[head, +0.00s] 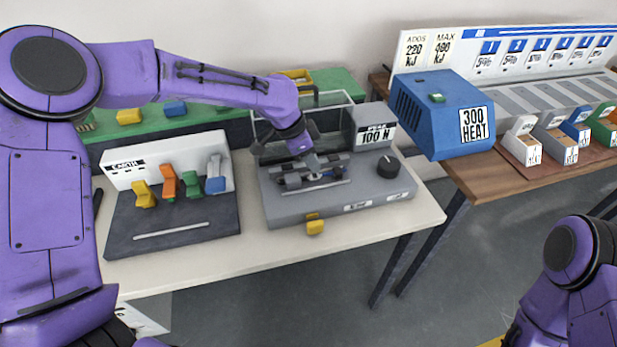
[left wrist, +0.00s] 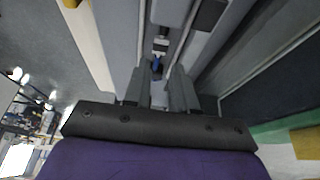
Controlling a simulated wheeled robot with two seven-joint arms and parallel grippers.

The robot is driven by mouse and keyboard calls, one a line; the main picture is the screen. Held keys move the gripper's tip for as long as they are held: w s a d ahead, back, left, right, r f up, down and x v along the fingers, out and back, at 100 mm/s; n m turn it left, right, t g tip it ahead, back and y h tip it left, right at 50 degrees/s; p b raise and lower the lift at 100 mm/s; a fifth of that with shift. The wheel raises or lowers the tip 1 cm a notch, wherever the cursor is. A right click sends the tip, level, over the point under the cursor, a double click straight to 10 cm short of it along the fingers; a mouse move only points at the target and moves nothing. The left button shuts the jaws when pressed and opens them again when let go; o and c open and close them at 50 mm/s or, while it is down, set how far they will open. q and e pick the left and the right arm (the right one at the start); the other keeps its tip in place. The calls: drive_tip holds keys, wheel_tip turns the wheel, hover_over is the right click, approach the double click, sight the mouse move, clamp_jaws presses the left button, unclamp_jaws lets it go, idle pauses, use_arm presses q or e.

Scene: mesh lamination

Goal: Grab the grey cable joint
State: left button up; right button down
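My left gripper (head: 315,172) reaches down over the grey machine labelled 100 N (head: 275,205). A small joint in the machine's clamp area, with a grey and a blue part (left wrist: 157,66), lies in line with the gap between my left fingers (left wrist: 160,88). The fingers stand apart, and I see no contact with it. In the head view the gripper mostly hides this joint. My right gripper is out of the head view; only its arm shows at lower right.
A dark rack (head: 165,222) holds yellow, orange, green and grey-blue pieces left of the machine. A black knob (head: 389,167) stands on the machine's right. A blue heater box (head: 440,112) and several small bins (head: 556,142) stand on the wooden table at right.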

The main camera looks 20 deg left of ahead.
sight(317, 175)
use_arm(q)
drive_tip(key=x, duration=0.3)
drive_tip(key=shift+s+f+p, duration=0.35)
drive_tip(key=shift+f+p, duration=0.05)
drive_tip(key=shift+f, duration=0.05)
drive_tip(key=shift+w+d+f, duration=0.1)
drive_tip(key=shift+w+f, duration=0.15)
drive_tip(key=shift+f, duration=0.15)
drive_tip(key=shift+r, duration=0.1)
clamp_jaws()
